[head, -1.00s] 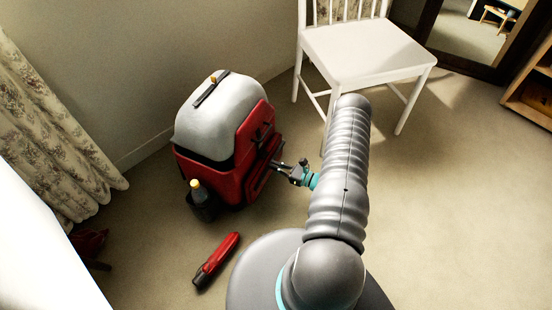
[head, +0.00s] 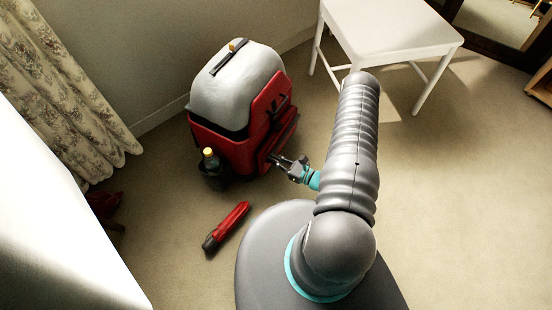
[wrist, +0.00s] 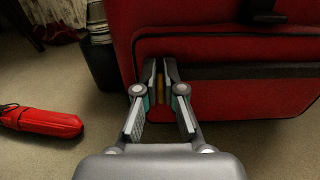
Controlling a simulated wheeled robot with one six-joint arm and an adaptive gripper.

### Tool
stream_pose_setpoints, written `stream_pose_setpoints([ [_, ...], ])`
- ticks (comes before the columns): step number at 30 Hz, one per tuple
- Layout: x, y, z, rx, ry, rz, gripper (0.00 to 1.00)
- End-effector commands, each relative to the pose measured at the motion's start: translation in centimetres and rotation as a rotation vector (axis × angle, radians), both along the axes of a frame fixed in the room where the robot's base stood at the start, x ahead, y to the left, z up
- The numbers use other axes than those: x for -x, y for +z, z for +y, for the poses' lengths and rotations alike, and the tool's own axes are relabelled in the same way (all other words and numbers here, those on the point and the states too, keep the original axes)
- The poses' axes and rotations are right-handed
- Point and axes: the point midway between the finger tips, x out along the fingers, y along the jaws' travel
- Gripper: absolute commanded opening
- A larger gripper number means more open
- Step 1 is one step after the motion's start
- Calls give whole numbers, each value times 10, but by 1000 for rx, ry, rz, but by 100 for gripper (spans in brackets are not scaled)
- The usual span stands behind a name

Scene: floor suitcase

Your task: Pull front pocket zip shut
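The suitcase stands upright on the floor, with a red body (head: 225,148) and a grey-white upper shell (head: 238,90). Its red front pocket (wrist: 240,98) fills the right of the wrist view, with a dark zip line (wrist: 250,70) across it. My gripper (head: 274,159) is at the pocket's lower front, near the end by the bottle. In the wrist view my gripper (wrist: 160,72) has its fingertips close together at the pocket's left edge. A small orange-yellow zip pull (wrist: 161,88) shows between them. The fingers hide part of the pull and zip.
A dark bottle with a yellow cap (head: 209,160) is at the suitcase's left side. A red folded umbrella (head: 228,224) lies on the floor in front. Floor to the right is clear.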

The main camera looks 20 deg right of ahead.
Motion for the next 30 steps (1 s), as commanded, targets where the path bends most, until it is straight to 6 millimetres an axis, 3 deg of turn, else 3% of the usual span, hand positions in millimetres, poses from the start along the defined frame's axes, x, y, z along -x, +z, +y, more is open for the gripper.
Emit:
stream_pose_setpoints([
  [1,4,0,5,-7,13,6,19],
  [3,3,0,5,-7,12,6,32],
  [14,2,3,0,-4,1,3,32],
  [30,2,82,2,-4,6,3,32],
])
